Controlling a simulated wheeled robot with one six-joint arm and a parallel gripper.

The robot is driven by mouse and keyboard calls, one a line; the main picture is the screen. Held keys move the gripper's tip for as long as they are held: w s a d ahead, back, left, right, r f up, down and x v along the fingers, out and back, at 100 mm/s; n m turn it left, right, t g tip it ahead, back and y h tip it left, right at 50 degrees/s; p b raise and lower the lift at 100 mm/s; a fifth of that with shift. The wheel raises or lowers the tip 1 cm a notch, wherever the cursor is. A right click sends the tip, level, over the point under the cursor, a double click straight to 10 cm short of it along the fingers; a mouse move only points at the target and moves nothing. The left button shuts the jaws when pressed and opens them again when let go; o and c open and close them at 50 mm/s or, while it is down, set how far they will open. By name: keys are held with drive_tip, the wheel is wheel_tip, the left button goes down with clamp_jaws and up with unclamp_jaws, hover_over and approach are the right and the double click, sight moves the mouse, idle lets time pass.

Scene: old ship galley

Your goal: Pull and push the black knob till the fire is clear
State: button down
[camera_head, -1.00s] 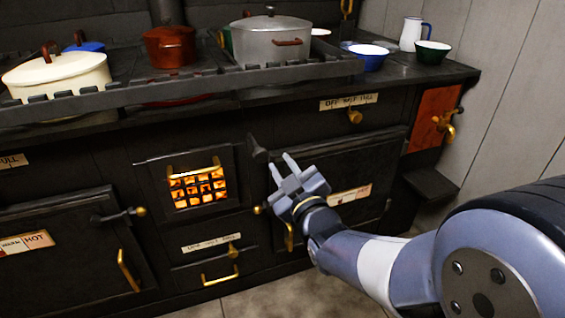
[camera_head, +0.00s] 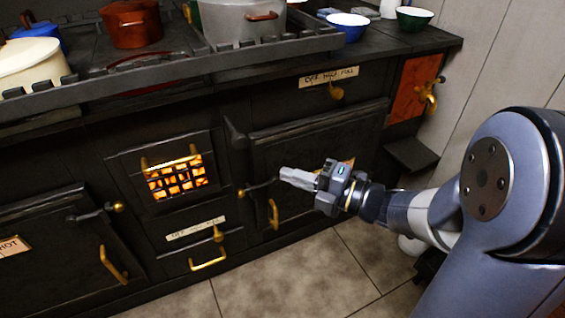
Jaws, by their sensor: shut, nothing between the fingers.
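The black knob (camera_head: 236,134) stands out from the dark stove front, between the fire grate and the right oven door. It is dark on dark, so its exact shape and how far it sticks out are hard to tell. The fire (camera_head: 178,181) glows orange behind a barred grate to the left of the knob. My gripper (camera_head: 287,175) is shut and empty, its fingers pointing left in front of the right oven door. It appears below and to the right of the knob, apart from it.
The right oven door (camera_head: 315,140) has a latch with a brass knob (camera_head: 242,193) and a brass handle (camera_head: 273,214). A labelled drawer with a brass handle (camera_head: 208,262) is below the grate. A rail (camera_head: 180,75) runs along the stove top before the pots. The tiled floor (camera_head: 290,275) is clear.

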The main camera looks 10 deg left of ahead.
drive_tip(key=b, duration=0.2)
approach(239, 134)
drive_tip(key=s+a+f, duration=0.2)
drive_tip(key=s+a, duration=0.2)
drive_tip(key=a, duration=0.1)
drive_tip(key=shift+w+a+r, duration=0.1)
drive_tip(key=shift+w+a, duration=0.15)
drive_tip(key=shift+w, duration=0.4)
drive_tip(key=shift+w+a+f, duration=0.1)
drive_tip(key=shift+w+a, duration=0.15)
drive_tip(key=shift+w, duration=0.35)
drive_tip(key=shift+w+a+r, duration=0.1)
drive_tip(key=shift+w+a, duration=0.15)
drive_tip(key=shift+w, duration=0.4)
drive_tip(key=shift+w, duration=0.1)
drive_tip(key=w+a, duration=0.2)
drive_tip(key=w, duration=0.1)
drive_tip(key=w+a, duration=0.1)
drive_tip(key=w, duration=0.1)
drive_tip(key=shift+w+a+b, duration=0.25)
drive_tip(key=shift+b, duration=0.05)
drive_tip(key=shift+w+a, duration=0.1)
drive_tip(key=shift+w, duration=0.1)
drive_tip(key=shift+w+r, duration=0.1)
drive_tip(key=shift+r, duration=0.1)
